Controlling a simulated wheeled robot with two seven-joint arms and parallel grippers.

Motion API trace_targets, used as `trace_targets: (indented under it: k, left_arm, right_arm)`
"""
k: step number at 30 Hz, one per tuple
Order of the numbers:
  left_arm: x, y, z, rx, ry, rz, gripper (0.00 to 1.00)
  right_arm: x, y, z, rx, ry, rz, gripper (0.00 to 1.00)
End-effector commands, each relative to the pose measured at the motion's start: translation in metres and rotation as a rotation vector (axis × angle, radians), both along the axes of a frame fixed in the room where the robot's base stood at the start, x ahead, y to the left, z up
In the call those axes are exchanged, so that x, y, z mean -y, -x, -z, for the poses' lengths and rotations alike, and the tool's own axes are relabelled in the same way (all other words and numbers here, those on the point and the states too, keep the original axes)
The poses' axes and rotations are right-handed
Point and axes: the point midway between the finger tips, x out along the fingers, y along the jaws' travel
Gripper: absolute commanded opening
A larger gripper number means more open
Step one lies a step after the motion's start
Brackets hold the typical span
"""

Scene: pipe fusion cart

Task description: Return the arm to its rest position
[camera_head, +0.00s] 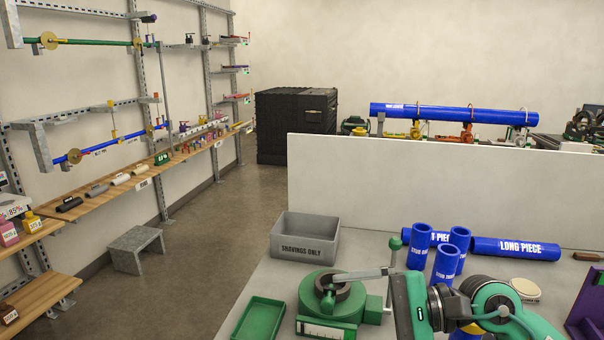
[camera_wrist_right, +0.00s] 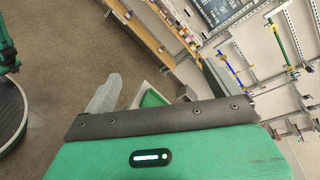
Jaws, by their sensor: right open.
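My right gripper (camera_head: 402,300) is over the near part of the grey workbench, in the lower middle of the head view, with its green and black arm coming in from the right. Its dark rail and green palm with a white light strip fill the bottom of the right wrist view (camera_wrist_right: 155,95). It is open, and I see nothing held in it. A green machine with a dark ring (camera_head: 320,295) stands beside it on the bench. A pale bar crosses over the ring; I cannot tell whether it touches. My left gripper is out of view.
A grey "shavings only" box (camera_head: 304,242) and a green tray (camera_head: 258,320) lie left of the machine. Upright blue stub pipes (camera_head: 446,265) and a blue long piece (camera_head: 515,249) lie behind my right arm. A white panel (camera_head: 440,185) bounds the bench. Open floor lies left.

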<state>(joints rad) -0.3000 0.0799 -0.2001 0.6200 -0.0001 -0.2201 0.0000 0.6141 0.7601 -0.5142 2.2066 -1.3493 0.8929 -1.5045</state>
Motion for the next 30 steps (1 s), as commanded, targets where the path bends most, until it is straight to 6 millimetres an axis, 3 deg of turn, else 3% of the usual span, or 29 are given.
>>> trace_targets:
  k: [3, 6, 10, 14, 17, 20, 26, 27, 30]
  left_arm:
    - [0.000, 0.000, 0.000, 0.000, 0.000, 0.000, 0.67]
    - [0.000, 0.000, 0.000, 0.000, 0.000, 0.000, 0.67]
    - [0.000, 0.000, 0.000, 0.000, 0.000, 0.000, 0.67]
    - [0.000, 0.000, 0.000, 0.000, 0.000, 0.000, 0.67]
    - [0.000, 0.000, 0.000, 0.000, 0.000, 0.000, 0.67]
    - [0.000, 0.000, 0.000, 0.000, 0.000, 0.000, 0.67]
    - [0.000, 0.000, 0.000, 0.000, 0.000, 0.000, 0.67]
    - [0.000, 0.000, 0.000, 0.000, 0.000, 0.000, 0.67]
    - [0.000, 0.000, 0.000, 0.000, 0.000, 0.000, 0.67]
  right_arm:
    - [-0.013, 0.008, -0.022, -0.251, -0.310, 0.040, 0.93]
    - [-0.010, 0.005, -0.040, -0.477, -0.563, 0.077, 0.93]
    - [0.010, -0.008, -0.051, -0.788, -0.887, 0.131, 0.93]
    - [0.041, -0.027, -0.041, -1.108, -1.210, 0.190, 0.93]
    - [0.069, -0.040, -0.019, -1.351, -1.460, 0.243, 0.93]
    - [0.097, -0.049, 0.017, -1.586, -1.717, 0.302, 0.93]
    - [0.142, -0.038, 0.119, -2.000, -2.259, 0.456, 0.93]
    - [0.149, -0.031, 0.142, 2.008, 2.307, -0.483, 0.93]
    - [0.160, -0.001, 0.199, 1.731, 2.098, -0.480, 0.93]
